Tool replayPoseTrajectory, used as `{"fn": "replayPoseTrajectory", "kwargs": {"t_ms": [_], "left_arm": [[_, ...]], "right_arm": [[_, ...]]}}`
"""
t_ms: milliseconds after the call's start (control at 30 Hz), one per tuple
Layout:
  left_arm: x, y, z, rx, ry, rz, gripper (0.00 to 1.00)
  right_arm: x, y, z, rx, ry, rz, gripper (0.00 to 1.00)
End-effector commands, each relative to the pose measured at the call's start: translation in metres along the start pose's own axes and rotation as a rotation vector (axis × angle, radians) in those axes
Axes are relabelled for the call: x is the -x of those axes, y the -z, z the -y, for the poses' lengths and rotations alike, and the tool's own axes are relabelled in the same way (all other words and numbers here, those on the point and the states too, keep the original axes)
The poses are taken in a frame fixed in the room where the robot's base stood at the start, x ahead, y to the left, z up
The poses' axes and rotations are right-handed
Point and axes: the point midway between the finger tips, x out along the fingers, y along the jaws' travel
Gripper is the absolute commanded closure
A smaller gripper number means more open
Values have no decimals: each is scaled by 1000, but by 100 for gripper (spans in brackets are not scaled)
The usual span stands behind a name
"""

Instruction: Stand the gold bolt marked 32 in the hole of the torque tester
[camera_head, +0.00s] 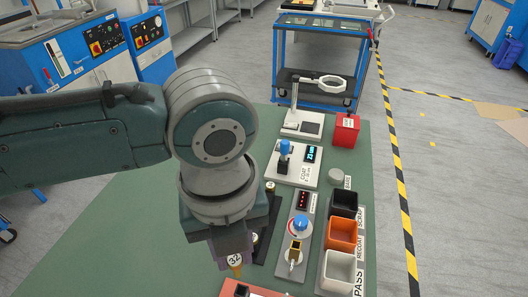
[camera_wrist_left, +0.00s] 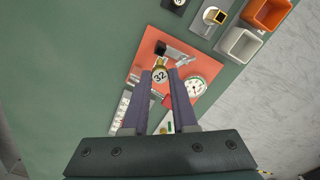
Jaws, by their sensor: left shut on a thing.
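The gold bolt marked 32 (camera_head: 235,262) is held between the fingers of my left gripper (camera_head: 228,258), its numbered head facing up. It also shows in the left wrist view (camera_wrist_left: 159,75), above the orange-red plate. The likely torque tester (camera_head: 300,226) is a narrow grey unit with a blue knob, a red display and a gold square block with a dark opening (camera_head: 295,246). It stands right of my gripper, apart from the bolt. This block also shows in the left wrist view (camera_wrist_left: 220,17). My right gripper is not in view.
The orange-red plate carries a dial gauge (camera_wrist_left: 195,86). A dark rack with other bolts is partly hidden behind my left gripper. Black, orange (camera_head: 341,234) and white (camera_head: 338,271) bins line the right edge. A coat gauge (camera_head: 293,165) and a ring-topped stand (camera_head: 302,122) are farther back. Green table is free at left.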

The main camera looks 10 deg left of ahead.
Motion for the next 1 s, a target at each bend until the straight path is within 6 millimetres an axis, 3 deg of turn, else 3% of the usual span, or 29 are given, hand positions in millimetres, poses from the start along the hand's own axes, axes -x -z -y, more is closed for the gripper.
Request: {"fn": "replayPoseTrajectory", "kwargs": {"t_ms": [267,700,1000], "left_arm": [[-6,0,0,-8,1,0,100],[-47,0,-1,-7,-1,1,100],[-58,0,0,-7,0,0,100]], "right_arm": [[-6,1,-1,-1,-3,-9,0],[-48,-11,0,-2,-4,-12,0],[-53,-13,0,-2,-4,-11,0]]}}
